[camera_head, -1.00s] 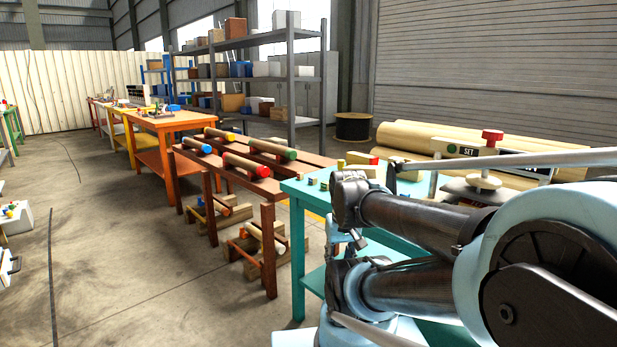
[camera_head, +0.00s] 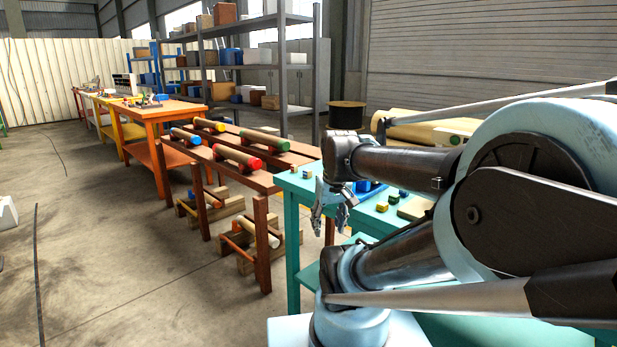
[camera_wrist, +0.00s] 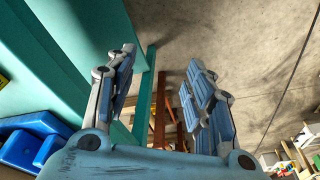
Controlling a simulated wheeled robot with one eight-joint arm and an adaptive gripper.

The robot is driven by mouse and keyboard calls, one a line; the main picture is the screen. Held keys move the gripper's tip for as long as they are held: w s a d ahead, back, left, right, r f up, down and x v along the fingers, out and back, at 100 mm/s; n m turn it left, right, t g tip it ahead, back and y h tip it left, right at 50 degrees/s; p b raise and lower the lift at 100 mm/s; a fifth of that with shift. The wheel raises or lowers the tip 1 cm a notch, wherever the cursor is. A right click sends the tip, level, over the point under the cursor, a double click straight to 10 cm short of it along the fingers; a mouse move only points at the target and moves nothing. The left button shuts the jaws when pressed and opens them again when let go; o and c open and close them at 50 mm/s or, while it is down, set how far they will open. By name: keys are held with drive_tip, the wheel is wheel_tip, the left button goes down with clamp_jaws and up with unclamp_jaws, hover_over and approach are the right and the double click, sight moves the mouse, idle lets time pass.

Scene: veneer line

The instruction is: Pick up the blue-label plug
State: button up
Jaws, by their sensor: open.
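My gripper (camera_head: 329,224) hangs with its fingers down at the near left edge of the teal table (camera_head: 289,184). Several small plugs or blocks lie on the table. One small piece (camera_head: 307,173) with blue and yellow on it sits near the far left corner. A yellow-green piece (camera_head: 382,207) lies right of the gripper. I cannot tell for sure which one is the blue-label plug. My arm hides much of the table.
A blue tray (camera_head: 372,191) stands on the table behind the gripper; a blue container (camera_wrist: 38,138) shows at lower left in the wrist view. A brown rack (camera_head: 268,183) with colour-ended rolls stands left of the table. Open floor (camera_head: 100,250) lies further left.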

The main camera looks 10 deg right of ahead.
drive_tip(key=w+r+n+y, duration=0.1)
drive_tip(key=w+r+n, duration=0.1)
drive_tip(key=w+r, duration=0.5)
drive_tip(key=w+r+n, duration=0.1)
drive_tip(key=w+r, duration=0.5)
drive_tip(key=w, duration=0.4)
drive_tip(key=n+t+y, duration=0.1)
drive_tip(key=n, duration=0.2)
approach(307, 170)
drive_tip(key=w+f, duration=0.2)
drive_tip(key=f, duration=0.1)
drive_tip(key=shift+w+f, duration=0.1)
drive_tip(key=shift+s+a+x, duration=0.1)
drive_tip(key=shift+s+x, duration=0.05)
drive_tip(key=shift+x, duration=0.8)
drive_tip(key=shift+s+a+x, duration=0.1)
drive_tip(key=shift+s+x, duration=0.05)
drive_tip(key=shift+x, duration=0.8)
drive_tip(key=shift+s+a+x, duration=0.1)
drive_tip(key=shift+x, duration=0.85)
drive_tip(key=c, duration=0.9)
